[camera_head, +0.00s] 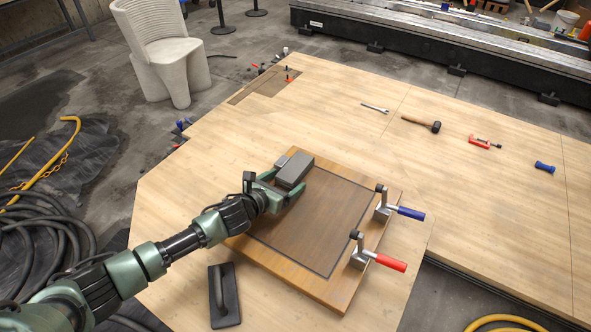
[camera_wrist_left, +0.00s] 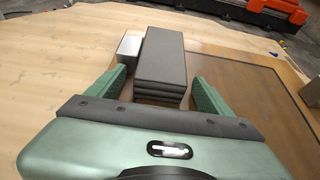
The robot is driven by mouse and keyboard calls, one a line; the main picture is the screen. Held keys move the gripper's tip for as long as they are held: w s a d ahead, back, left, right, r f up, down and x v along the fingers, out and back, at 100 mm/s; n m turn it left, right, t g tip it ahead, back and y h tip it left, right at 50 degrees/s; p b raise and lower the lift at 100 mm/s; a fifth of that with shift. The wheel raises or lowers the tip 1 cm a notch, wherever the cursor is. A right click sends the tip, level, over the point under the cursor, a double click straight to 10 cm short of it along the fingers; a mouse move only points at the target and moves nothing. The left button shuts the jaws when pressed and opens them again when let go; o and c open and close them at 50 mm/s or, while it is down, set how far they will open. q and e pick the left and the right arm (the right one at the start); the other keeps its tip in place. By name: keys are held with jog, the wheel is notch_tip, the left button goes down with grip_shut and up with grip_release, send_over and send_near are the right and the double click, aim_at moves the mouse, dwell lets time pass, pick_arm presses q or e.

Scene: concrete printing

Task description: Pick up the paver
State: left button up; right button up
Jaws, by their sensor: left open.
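The paver (camera_head: 294,170) is a grey rectangular block at the upper left part of a wooden board with a dark inset panel. In the left wrist view the paver (camera_wrist_left: 161,62) looks like dark layered slabs, lying lengthwise away from me. My left gripper (camera_head: 278,192) is open, with its green fingers on either side of the paver's near end. In the wrist view the left gripper (camera_wrist_left: 160,88) shows a gap between each finger and the paver. A small light grey block (camera_wrist_left: 129,50) sits against the paver's left side. My right gripper is not in view.
The wooden board (camera_head: 335,298) carries a blue-handled clamp (camera_head: 400,211) and a red-handled clamp (camera_head: 380,259) on its right side. A black float (camera_head: 224,296) lies near the front. A mallet (camera_head: 422,123), wrench (camera_head: 376,108) and red clamp (camera_head: 485,142) lie farther back.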

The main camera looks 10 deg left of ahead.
pick_arm(q)
grip_shut()
jog(key=shift+r, duration=0.15)
